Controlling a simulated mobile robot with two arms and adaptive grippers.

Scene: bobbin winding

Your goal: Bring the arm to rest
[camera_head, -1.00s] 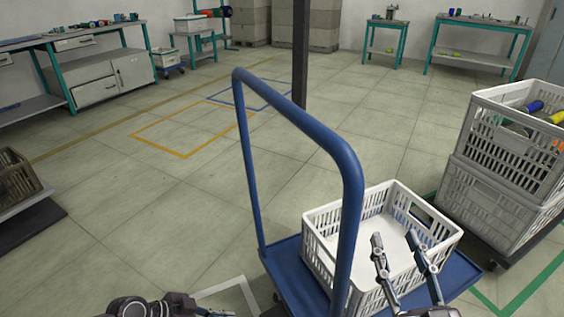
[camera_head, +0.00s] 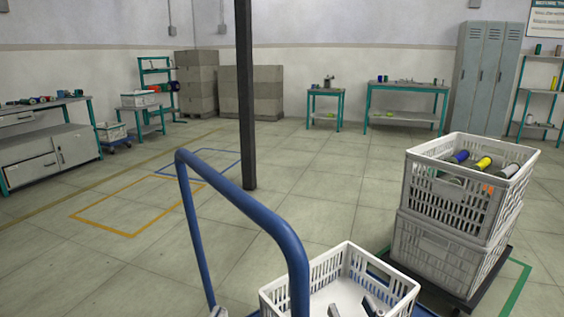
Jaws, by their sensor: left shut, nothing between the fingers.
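My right gripper (camera_head: 354,307) shows only its fingertips at the bottom edge, over the near part of the white crate (camera_head: 392,297). The fingertips stand apart with nothing seen between them. The rest of that arm is out of frame. My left gripper (camera_head: 218,312) shows only as a small grey tip at the bottom edge, left of the crate and near the blue cart handle (camera_head: 250,208). It is shut and holds nothing. The visible part of the white crate's floor is bare.
Two stacked grey crates (camera_head: 440,252) stand on a dolly at the right, with coloured bobbins (camera_head: 483,164) in the top one. A dark post (camera_head: 246,100) rises mid-floor. Workbenches (camera_head: 405,86) and lockers (camera_head: 484,75) line the far wall. The floor between is mostly clear.

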